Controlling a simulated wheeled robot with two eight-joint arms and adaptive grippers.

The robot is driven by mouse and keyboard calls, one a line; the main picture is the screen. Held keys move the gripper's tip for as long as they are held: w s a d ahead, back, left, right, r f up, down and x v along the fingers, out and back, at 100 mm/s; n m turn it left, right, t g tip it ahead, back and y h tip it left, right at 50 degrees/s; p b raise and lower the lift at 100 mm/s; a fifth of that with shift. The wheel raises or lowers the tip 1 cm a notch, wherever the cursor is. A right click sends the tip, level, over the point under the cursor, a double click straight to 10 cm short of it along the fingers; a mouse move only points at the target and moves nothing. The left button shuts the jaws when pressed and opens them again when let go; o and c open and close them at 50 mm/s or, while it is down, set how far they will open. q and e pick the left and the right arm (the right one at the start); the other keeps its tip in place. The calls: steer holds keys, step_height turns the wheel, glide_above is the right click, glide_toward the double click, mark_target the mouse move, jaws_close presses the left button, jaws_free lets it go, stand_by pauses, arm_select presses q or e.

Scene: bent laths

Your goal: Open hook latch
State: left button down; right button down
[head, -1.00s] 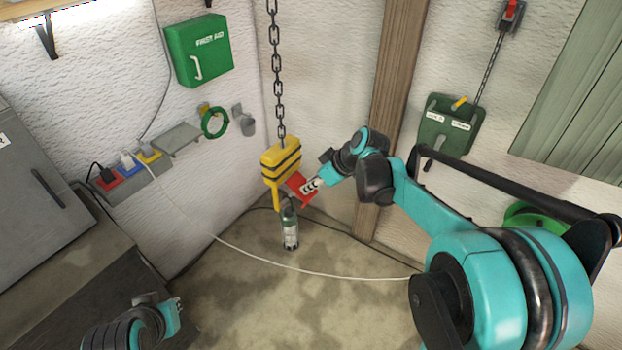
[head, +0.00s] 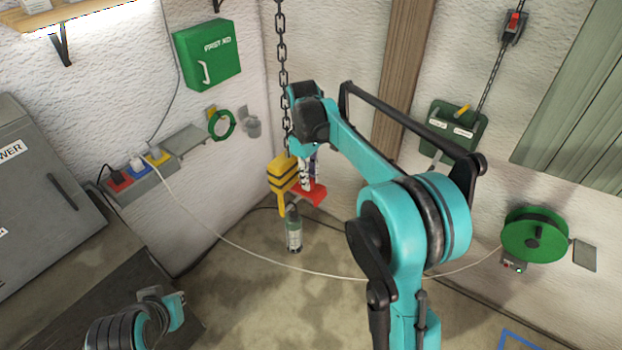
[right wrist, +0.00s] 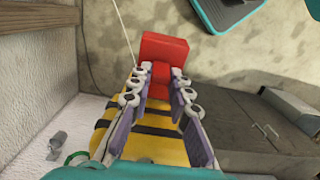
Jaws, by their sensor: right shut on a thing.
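The yellow hook block (head: 281,174) with black bands hangs on a dark chain. Its hook shank (head: 281,202) points down. A red latch piece (head: 312,198) sticks out to the right of the block. My right gripper (head: 309,186) comes down from above onto it. In the right wrist view the gripper's fingertips (right wrist: 160,74) are shut on the red latch (right wrist: 164,52), with the yellow block (right wrist: 150,140) behind them. A green-and-clear cylinder (head: 294,236) is just below the hook; how it is attached is unclear. My left gripper (head: 176,308) is empty at lower left.
The chain (head: 282,70) hangs beside my right wrist. A white cable (head: 230,240) crosses the floor area. A grey cabinet (head: 40,185) stands left, a green reel (head: 535,234) right, and a wooden post (head: 395,70) behind. Floor around the hook looks clear.

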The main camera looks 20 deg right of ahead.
stand_by(0.5)
steer(key=c, duration=1.4)
jaws_free()
steer(key=shift+w+a, duration=0.1)
step_height(320, 180, up, 12)
steer(key=shift+w+a, duration=0.3)
steer(key=shift+w, duration=0.05)
